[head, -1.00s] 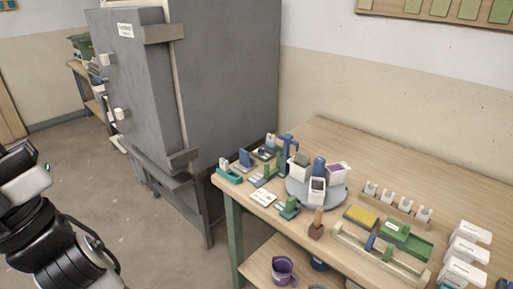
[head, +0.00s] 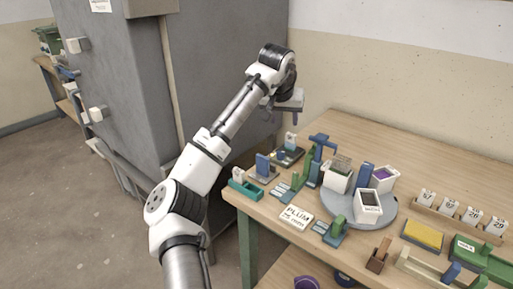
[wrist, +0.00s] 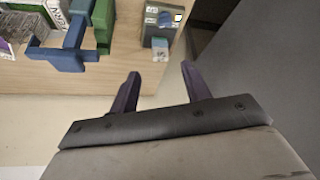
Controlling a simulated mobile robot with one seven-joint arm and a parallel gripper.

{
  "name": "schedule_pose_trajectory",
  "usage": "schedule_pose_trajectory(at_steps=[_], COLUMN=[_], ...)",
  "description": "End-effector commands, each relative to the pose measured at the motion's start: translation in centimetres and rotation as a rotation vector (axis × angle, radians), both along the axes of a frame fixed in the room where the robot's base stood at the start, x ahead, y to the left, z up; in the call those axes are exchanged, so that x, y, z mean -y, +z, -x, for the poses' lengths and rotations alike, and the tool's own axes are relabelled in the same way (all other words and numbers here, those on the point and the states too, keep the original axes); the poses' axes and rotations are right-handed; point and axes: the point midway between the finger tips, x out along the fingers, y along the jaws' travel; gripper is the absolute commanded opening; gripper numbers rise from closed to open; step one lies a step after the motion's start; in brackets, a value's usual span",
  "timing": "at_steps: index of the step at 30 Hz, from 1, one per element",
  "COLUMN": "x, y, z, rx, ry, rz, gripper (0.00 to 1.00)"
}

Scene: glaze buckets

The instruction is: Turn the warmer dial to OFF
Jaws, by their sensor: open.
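My gripper (head: 289,103) is raised above the far left corner of the table, near the grey cabinet. In the wrist view its two dark fingers (wrist: 160,71) stand apart with nothing between them. Beyond the fingertips is a small grey unit (wrist: 163,17) with a blue round part and a white label, probably the warmer. In the head view a dark low unit with a blue part (head: 286,156) sits at the table's back left, below my gripper. The dial's setting is too small to read. The gripper touches nothing that I can see.
A blue stand (head: 318,150) rises just right of the dark unit. A round grey turntable (head: 384,216) holds several white buckets. A teal holder (head: 244,188) and a PLUM card (head: 296,217) lie toward the front. The grey cabinet (head: 225,60) stands close on the left.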

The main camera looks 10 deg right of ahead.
Motion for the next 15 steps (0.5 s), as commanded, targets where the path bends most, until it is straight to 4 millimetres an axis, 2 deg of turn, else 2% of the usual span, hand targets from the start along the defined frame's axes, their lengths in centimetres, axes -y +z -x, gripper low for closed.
schedule_pose_trajectory(at_steps=[5,11,15], x=[-0.4,0.0,0.5], y=[-1.9,-4.3,-7.1], z=[0.7,-0.2,-1.2], rx=[-0.082,-0.084,-0.084], ry=[0.023,0.024,0.024], rz=[-0.092,-0.092,-0.092], gripper=[0.47,0.47,0.47])
